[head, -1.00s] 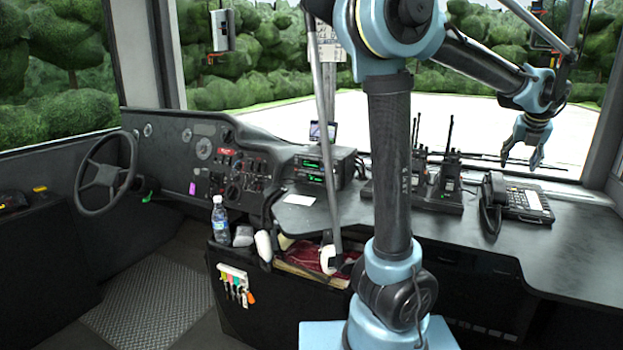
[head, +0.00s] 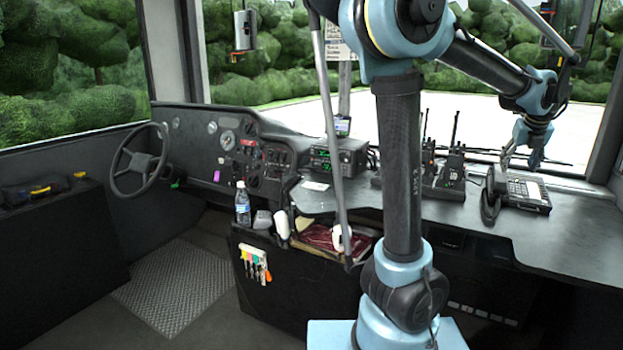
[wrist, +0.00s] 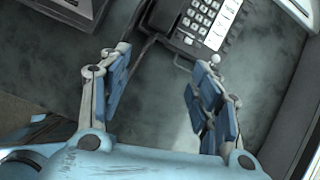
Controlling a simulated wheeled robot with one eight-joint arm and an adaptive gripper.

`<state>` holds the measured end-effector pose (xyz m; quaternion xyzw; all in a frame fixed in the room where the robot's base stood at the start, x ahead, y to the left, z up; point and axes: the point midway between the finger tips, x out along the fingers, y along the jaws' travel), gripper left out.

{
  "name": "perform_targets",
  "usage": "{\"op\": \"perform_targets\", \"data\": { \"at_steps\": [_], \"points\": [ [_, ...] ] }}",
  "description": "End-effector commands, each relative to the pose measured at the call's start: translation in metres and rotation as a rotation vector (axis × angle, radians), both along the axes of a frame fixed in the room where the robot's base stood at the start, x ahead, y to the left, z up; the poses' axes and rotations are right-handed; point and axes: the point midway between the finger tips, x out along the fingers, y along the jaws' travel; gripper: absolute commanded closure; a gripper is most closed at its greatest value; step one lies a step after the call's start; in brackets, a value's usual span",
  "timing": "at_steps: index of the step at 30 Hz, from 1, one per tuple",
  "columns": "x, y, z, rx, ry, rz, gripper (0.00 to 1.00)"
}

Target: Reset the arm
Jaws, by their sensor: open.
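My arm, blue and black, stands in the right half of the head view and reaches right over the counter. My gripper (head: 522,160) hangs pointing down, above and behind the desk phone (head: 522,192) in the picture. In the wrist view my gripper (wrist: 160,95) has its two blue-padded fingers spread apart with nothing between them. Below the fingers is bare grey counter (wrist: 160,120). The phone (wrist: 195,25) shows at the top of the wrist view, beyond the fingertips, with its keypad and white label.
Handheld radios in a charger (head: 447,180) stand left of the phone. A radio unit (head: 338,160), bottle (head: 242,205) and steering wheel (head: 138,162) lie further left. A grey pole (head: 332,120) rises close to my arm. The counter's right part (head: 560,240) is clear.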

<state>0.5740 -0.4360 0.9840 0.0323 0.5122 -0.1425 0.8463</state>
Motion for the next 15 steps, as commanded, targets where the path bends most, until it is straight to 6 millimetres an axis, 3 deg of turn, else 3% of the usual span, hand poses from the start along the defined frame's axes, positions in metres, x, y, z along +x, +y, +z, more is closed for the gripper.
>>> {"op": "perform_targets", "data": {
  "at_steps": [8, 15],
  "points": [
    [0.013, 0.064, -0.012, -0.092, 0.073, 0.298, 0.42],
    [0.019, 0.158, -0.037, -0.239, 0.170, 0.765, 0.42]
  ]
}}
